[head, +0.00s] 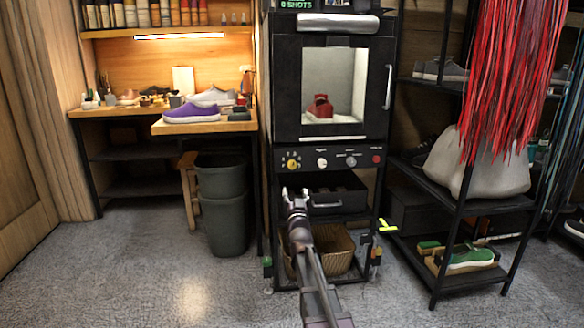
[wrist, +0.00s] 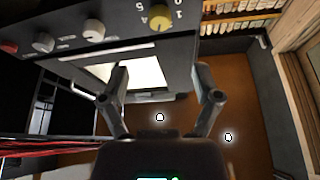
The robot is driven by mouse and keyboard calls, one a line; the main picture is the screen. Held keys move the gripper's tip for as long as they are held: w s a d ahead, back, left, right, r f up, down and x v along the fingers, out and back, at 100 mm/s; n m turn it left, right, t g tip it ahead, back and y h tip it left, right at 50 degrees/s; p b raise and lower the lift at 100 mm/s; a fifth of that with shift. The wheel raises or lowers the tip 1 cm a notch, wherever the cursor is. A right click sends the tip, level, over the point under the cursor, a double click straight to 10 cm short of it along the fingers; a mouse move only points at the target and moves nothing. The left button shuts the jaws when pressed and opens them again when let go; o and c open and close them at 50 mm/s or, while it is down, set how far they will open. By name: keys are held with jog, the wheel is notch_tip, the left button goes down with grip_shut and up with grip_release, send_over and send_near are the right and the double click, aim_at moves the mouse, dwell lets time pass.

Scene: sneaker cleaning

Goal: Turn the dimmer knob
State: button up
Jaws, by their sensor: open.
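The control panel of a black cabinet carries a yellow knob (head: 293,165) with numbers around it, a white knob (head: 322,162) and a grey knob (head: 351,161). The labels are too small to tell which is the dimmer. The wrist view, turned over, shows the yellow knob (wrist: 160,17), the white knob (wrist: 94,30) and the grey knob (wrist: 44,42). My gripper (head: 295,191) is open and empty, just below the yellow knob in the head view. Its fingers (wrist: 160,70) are spread apart in the wrist view, and no knob is between them.
A red button (head: 376,159) sits at the panel's right end. Above is a lit chamber with a red shoe (head: 320,108); below are a drawer (head: 327,204) and a basket (head: 335,250). A grey bin (head: 222,200) stands left, a shoe rack (head: 460,225) right. The floor in front is clear.

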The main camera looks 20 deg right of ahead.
aim_at(292, 167)
jog(key=p+x, duration=0.4)
jog(key=x, duration=0.8)
jog(key=shift+w+d+r+p, duration=0.15)
jog(key=shift+w+r+p, duration=0.05)
jog(key=shift+w+p, duration=0.15)
grip_shut()
